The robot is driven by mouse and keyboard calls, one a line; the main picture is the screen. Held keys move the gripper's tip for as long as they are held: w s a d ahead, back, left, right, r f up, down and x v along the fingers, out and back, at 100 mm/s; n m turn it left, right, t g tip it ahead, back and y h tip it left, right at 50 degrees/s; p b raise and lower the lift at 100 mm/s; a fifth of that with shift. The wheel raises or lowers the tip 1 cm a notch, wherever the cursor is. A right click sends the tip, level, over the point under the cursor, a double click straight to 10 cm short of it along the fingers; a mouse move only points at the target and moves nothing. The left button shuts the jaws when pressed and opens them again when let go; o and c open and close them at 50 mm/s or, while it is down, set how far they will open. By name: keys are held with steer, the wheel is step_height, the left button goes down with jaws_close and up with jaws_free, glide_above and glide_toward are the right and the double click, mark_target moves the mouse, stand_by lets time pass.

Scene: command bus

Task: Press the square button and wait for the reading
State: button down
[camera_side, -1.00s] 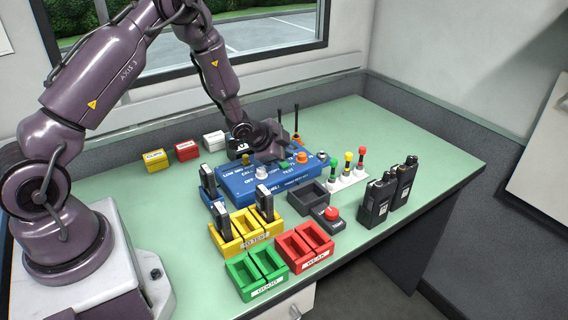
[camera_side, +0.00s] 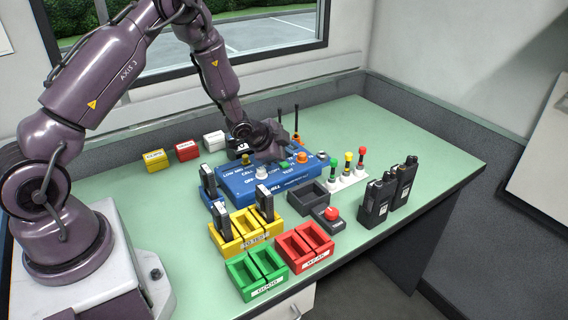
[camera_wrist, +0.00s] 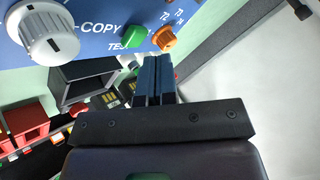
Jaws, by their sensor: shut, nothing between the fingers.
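The blue tester box (camera_side: 240,185) stands on the green bench in the side view. Its green button (camera_side: 285,164), which looks square, also shows in the wrist view (camera_wrist: 134,37) above the word TEST. My gripper (camera_side: 280,158) is low over the box, close to the green button. In the wrist view my gripper (camera_wrist: 152,60) has its two blue fingers together with nothing between them. The fingertips appear just beside the green button; I cannot tell whether they touch it. No reading can be made out in either view.
A white knob (camera_wrist: 50,42) and an orange knob (camera_wrist: 165,39) flank the button. In the side view, yellow (camera_side: 240,236), red (camera_side: 303,250) and green (camera_side: 250,275) trays stand in front. Two black radios (camera_side: 377,200) stand right.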

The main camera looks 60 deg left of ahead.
mark_target(285, 165)
stand_by(0.6)
steer(key=shift+f, duration=0.45)
steer(key=shift+f, duration=0.35)
stand_by(0.4)
steer(key=shift+r, duration=0.8)
steer(key=shift+r, duration=0.1)
steer(key=shift+r, duration=2.45)
